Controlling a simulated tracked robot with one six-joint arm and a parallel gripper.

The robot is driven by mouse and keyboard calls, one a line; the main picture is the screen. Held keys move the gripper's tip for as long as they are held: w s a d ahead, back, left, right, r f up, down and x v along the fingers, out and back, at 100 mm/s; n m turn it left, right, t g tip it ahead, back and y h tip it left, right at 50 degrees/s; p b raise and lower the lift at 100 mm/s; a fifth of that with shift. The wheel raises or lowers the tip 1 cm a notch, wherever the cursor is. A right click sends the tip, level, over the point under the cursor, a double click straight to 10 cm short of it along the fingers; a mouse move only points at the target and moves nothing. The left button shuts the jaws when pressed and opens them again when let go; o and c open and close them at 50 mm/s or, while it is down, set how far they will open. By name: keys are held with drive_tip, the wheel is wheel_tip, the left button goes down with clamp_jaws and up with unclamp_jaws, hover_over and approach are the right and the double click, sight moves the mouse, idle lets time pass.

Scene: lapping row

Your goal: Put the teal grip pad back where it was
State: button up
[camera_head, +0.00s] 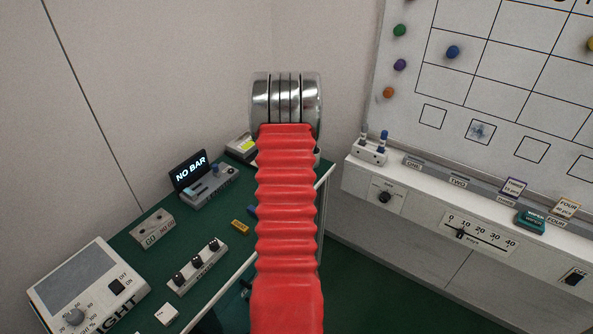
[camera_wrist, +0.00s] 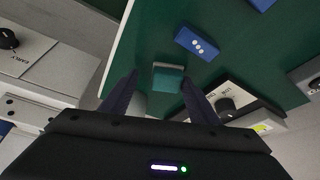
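A small teal block (camera_wrist: 168,80), which looks like the grip pad, shows in the wrist view near the edge of the green table top. My gripper (camera_wrist: 160,80) is open, its two dark fingers on either side of the view of the block. The block appears close to the right fingertip, with a gap to the left one; I cannot tell whether it touches. In the head view my red arm covers that part of the table. A teal box (camera_head: 530,221) with a label also sits on the wall ledge at the right.
A blue block with white dots (camera_wrist: 197,43) lies near the teal one. A black-knobbed box (camera_wrist: 235,102) is at right. The head view shows a NO BAR display (camera_head: 190,171), a yellow block (camera_head: 241,227), a three-knob box (camera_head: 197,266) and a whiteboard (camera_head: 480,60).

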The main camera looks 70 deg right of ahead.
drive_tip(key=v, duration=1.2)
idle(0.3)
drive_tip(key=shift+d+r, duration=0.1)
drive_tip(key=shift+r, duration=0.05)
idle(0.3)
